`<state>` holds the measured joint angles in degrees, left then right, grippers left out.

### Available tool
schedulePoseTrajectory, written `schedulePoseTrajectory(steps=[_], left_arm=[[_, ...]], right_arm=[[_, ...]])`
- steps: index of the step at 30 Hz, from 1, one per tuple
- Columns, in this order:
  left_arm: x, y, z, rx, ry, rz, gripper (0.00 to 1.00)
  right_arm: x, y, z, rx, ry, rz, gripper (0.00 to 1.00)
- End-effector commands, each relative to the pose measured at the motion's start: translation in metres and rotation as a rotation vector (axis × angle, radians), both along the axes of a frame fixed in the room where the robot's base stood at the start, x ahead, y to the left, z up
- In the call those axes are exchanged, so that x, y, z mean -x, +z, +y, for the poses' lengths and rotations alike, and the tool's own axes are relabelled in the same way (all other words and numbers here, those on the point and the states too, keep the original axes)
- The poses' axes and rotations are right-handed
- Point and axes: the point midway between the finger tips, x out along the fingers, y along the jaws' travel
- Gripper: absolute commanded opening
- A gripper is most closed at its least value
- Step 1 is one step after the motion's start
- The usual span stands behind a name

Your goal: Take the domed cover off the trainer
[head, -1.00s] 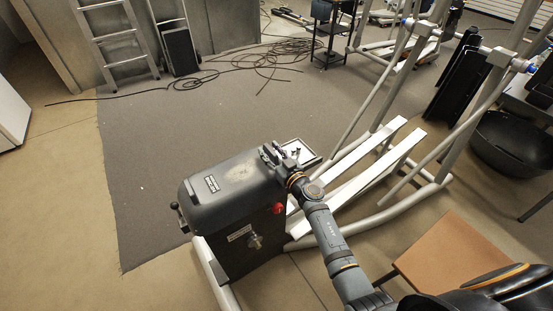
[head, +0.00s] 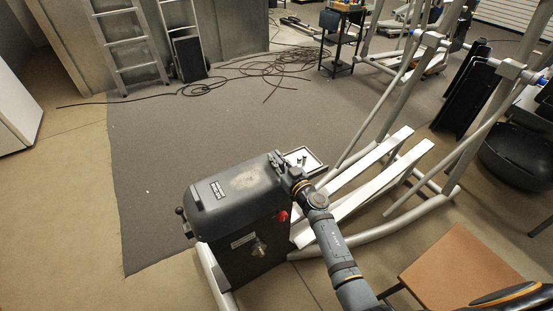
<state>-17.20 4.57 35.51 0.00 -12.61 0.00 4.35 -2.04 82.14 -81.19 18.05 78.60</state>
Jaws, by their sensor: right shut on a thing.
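The domed cover (head: 218,205) is a dark grey rounded shell with a small label and a worn pale patch. It sits on the black housing of the trainer (head: 238,268), and I see no clear gap between them. A red knob (head: 283,216) and a round metal hub (head: 259,249) show on the housing. My right gripper (head: 279,164) is shut on the cover's far right end; its fingers are small and partly hidden by my wrist. My left gripper is out of view.
A small tray (head: 318,168) with dark bits lies just behind the gripper. The trainer's white rails (head: 375,190) and grey tubes stand to the right. A brown-topped stool (head: 450,268) is at lower right. Cables (head: 265,68) lie at the back; the grey mat (head: 160,190) is mostly clear.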

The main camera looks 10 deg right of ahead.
Motion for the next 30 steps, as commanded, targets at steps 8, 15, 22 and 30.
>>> schedulePoseTrajectory(steps=[8,15,22,30], left_arm=[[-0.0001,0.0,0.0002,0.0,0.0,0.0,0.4],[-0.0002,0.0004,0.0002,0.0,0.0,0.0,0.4],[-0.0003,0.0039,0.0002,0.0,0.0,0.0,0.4],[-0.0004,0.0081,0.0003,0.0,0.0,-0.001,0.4]], right_arm=[[0.0002,-0.0004,-0.0001,0.0,0.0,0.001,0.0],[0.0002,-0.0002,-0.0001,0.0,0.0,0.001,0.0],[0.0001,0.0027,0.0,0.0,0.0,0.001,0.0],[-0.0004,0.0075,-0.0002,-0.002,0.0,-0.002,0.0]])
